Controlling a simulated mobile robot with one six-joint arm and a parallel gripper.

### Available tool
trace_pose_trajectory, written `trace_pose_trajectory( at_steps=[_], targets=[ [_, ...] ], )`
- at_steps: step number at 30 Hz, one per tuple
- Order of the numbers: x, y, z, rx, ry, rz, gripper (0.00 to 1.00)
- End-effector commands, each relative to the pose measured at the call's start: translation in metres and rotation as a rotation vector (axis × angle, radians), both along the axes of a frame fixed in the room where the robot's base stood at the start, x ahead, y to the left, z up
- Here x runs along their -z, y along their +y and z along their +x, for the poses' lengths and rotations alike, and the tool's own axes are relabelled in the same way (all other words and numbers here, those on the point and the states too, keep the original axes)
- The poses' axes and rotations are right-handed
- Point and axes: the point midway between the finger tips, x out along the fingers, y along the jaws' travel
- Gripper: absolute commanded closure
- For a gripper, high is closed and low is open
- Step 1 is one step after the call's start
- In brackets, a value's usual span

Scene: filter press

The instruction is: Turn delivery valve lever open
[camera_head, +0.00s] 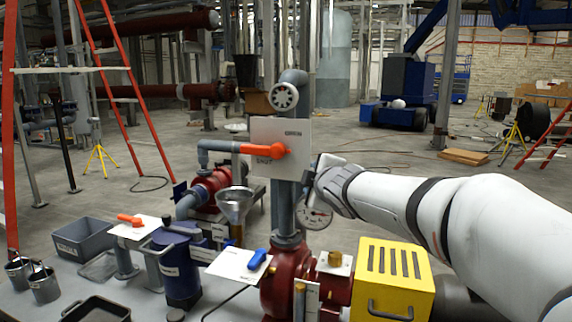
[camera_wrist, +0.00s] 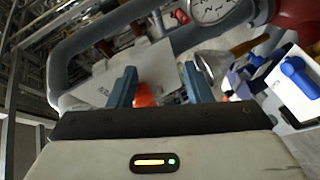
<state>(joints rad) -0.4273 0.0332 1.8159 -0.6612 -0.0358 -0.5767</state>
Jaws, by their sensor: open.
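An orange lever (camera_head: 265,149) lies level across an upright white plate (camera_head: 294,132) on the pipe. Its free end points left, just above the word SHUT. Another word, probably OPEN, stands near the plate's top right. My gripper (camera_head: 312,184) is right of the plate and a little below the lever, partly hidden by my wrist. In the wrist view my gripper (camera_wrist: 160,72) is open with nothing held. Part of the orange lever (camera_wrist: 145,96) shows between the fingers, beyond them; I see no contact. The white plate (camera_wrist: 150,66) is behind it.
A pressure gauge (camera_head: 316,215) hangs just below my gripper. A blue lever (camera_head: 257,259) and a second orange lever (camera_head: 130,219) lie on lower plates. A funnel (camera_head: 235,203) and yellow guard (camera_head: 390,281) stand nearby.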

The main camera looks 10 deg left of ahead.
Motion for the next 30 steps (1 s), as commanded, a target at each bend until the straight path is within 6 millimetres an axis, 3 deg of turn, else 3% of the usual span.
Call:
trace_pose_trajectory(
  at_steps=[1,3,7,11,21,30],
  targets=[
    [-0.006,0.035,0.007,-0.084,-0.107,-0.044,0.55],
    [-0.021,0.071,0.008,-0.18,-0.228,-0.089,0.55],
    [-0.036,0.108,0.006,-0.278,-0.358,-0.132,0.55],
    [-0.042,0.123,0.01,-0.305,-0.397,-0.146,0.55],
    [-0.043,0.153,0.048,-0.3,-0.394,-0.146,0.55],
    [-0.042,0.165,0.063,-0.298,-0.394,-0.147,0.55]
  ],
)
